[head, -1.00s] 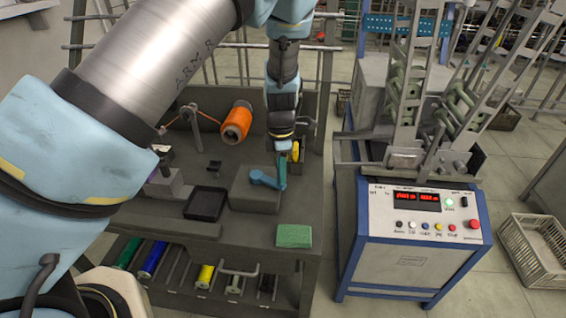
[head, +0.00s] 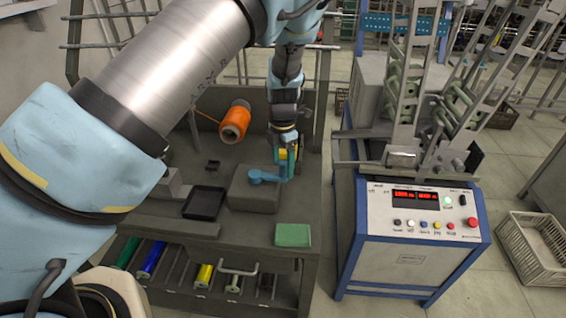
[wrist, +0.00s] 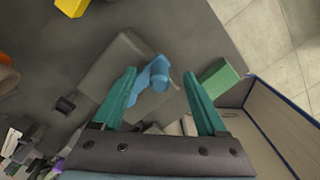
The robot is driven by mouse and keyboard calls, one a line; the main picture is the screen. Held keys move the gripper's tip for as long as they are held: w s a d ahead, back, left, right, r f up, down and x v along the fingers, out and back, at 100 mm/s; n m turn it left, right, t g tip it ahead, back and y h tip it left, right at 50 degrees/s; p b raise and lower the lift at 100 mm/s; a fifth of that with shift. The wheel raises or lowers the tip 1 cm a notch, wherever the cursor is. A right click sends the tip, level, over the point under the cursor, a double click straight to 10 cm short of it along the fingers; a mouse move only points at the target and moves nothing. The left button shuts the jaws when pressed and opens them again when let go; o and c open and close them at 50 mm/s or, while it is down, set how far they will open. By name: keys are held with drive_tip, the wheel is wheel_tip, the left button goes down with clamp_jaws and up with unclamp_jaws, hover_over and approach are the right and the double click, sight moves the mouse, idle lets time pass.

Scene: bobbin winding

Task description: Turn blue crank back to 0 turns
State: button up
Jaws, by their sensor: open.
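The blue crank (head: 264,177) sits on a grey box (head: 248,198) on the workbench. In the head view its arm points right, toward my gripper (head: 286,168). In the wrist view the crank (wrist: 150,75) lies ahead of my gripper (wrist: 160,82), with its knob between the two teal fingertips. The fingers are spread apart, with gaps beside the knob. The knob is partly hidden by my gripper in the head view.
An orange spool (head: 235,120) is at the back of the bench. A black tray (head: 204,203) lies left of the box, and a green pad (head: 293,235) lies near the front edge. The control cabinet (head: 412,230) stands to the right.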

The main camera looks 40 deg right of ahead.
drive_tip(key=shift+r, duration=4)
drive_tip(key=w+a+r+m+b, duration=0.1)
drive_tip(key=w+a+m, duration=0.25)
drive_tip(key=a, duration=0.75)
drive_tip(key=w+a+r+m+b, duration=0.25)
drive_tip(key=w+a, duration=0.25)
drive_tip(key=a, duration=0.5)
drive_tip(key=s+a+m+b, duration=0.1)
drive_tip(key=s+a+m, duration=0.2)
drive_tip(key=a, duration=0.9)
drive_tip(key=s+a+r+m+t+b, duration=0.1)
drive_tip(key=s+a+m, duration=0.3)
drive_tip(key=a+m, duration=0.5)
drive_tip(key=a, duration=0.2)
drive_tip(key=shift+a+r+m+t, duration=0.2)
drive_tip(key=shift+a+m+t, duration=0.1)
drive_tip(key=shift+a+m, duration=0.1)
drive_tip(key=shift+o, duration=0.4)
drive_tip(key=shift+w, duration=0.1)
